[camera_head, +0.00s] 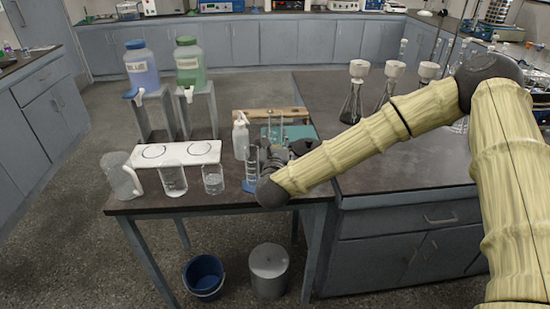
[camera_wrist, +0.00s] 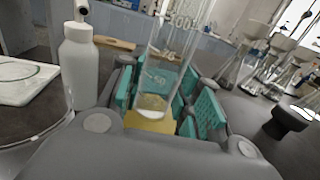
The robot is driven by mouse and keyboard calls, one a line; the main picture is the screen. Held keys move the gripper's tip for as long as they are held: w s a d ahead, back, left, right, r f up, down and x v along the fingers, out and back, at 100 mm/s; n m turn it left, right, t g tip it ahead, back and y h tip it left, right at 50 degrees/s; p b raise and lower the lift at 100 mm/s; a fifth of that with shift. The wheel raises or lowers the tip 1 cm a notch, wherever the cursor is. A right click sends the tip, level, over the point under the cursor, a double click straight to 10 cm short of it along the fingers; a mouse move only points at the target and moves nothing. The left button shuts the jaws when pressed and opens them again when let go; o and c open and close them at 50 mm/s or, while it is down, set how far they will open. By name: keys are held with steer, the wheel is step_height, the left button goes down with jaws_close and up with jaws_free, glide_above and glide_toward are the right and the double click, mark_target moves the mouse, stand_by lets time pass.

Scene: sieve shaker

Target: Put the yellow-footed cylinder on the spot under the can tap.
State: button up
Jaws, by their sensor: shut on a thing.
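My gripper (camera_wrist: 163,98) is shut on a clear graduated cylinder (camera_wrist: 168,62) with a yellow foot (camera_wrist: 150,122). The cylinder leans a little in the wrist view; a little clear glass or liquid shows near its base. In the head view my gripper (camera_head: 274,160) is over the small table's right side, partly hidden by my arm, and the foot is not clearly visible. A blue can (camera_head: 141,66) and a green can (camera_head: 189,62) with taps stand on grey stands behind the table. A white board (camera_head: 190,160) with two dark rings lies at the table's left.
A white bottle (camera_head: 240,138) stands close left of my gripper. A blue-footed cylinder (camera_head: 251,170) stands just in front. Two beakers (camera_head: 172,180) (camera_head: 213,180) and a jug (camera_head: 121,175) stand near the board. A wooden rack (camera_head: 262,114) is behind; flasks stand on the right bench (camera_head: 410,170).

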steer(key=shift+f, duration=3.65)
steer(key=shift+f, duration=0.15)
steer(key=o, duration=0.8)
steer(key=shift+r, duration=0.2)
